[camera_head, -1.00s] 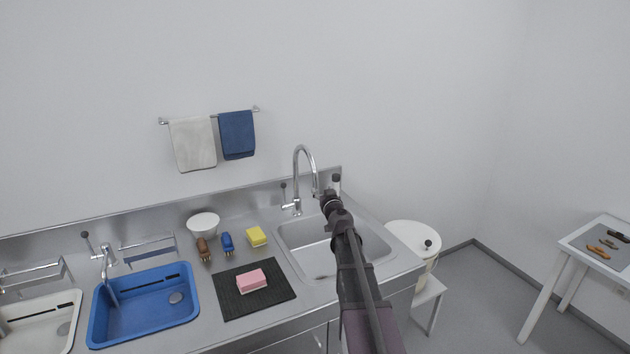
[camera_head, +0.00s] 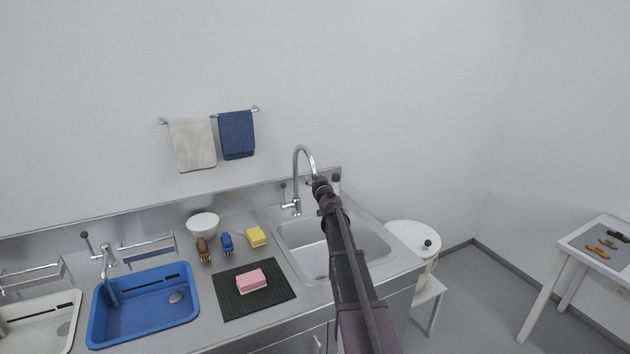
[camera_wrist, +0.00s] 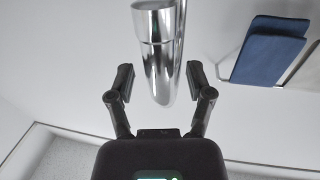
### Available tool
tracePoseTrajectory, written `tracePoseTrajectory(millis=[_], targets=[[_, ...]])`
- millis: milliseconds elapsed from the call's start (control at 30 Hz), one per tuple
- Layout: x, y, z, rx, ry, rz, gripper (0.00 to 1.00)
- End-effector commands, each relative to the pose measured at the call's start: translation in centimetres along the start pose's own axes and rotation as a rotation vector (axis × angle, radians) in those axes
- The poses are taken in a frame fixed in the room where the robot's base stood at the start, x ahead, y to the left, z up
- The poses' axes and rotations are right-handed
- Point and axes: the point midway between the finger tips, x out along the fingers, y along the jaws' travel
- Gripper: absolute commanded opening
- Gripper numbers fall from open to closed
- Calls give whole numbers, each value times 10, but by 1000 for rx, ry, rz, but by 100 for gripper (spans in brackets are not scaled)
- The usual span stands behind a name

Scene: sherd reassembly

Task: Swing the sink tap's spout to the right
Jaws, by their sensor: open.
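The sink tap's tall chrome gooseneck spout (camera_head: 298,165) rises behind the steel sink basin (camera_head: 318,265). Its downturned end points toward the right front, and my arm partly hides that end. In the wrist view the shiny spout (camera_wrist: 160,55) comes down from the top, between the two fingers and a little beyond their tips. My gripper (camera_wrist: 160,80) is open, with a finger on each side of the spout and a visible gap to both. In the head view my gripper (camera_head: 319,184) is at the spout's end, too small and dark to make out its fingers.
Left are a yellow sponge (camera_head: 256,237), brushes, a white bowl (camera_head: 203,225) and a pink sponge (camera_head: 251,280) on a black mat.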

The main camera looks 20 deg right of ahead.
Motion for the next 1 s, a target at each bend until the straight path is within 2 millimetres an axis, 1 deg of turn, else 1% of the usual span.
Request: tracePoseTrajectory(millis=[100, 167, 200, 267, 300, 333, 467, 667, 1000], targets=[[0, 0, 0, 0, 0, 0, 67], [0, 0, 0, 0, 0, 0, 49], [0, 0, 0, 0, 0, 0, 38], [0, 0, 0, 0, 0, 0, 20], [0, 0, 0, 0, 0, 0, 8], [0, 0, 0, 0, 0, 0, 0], [-1, -3, 0, 0, 0, 0, 0], [1, 0, 0, 0, 0, -8, 0], [8, 7, 0, 1, 1, -93, 0]])
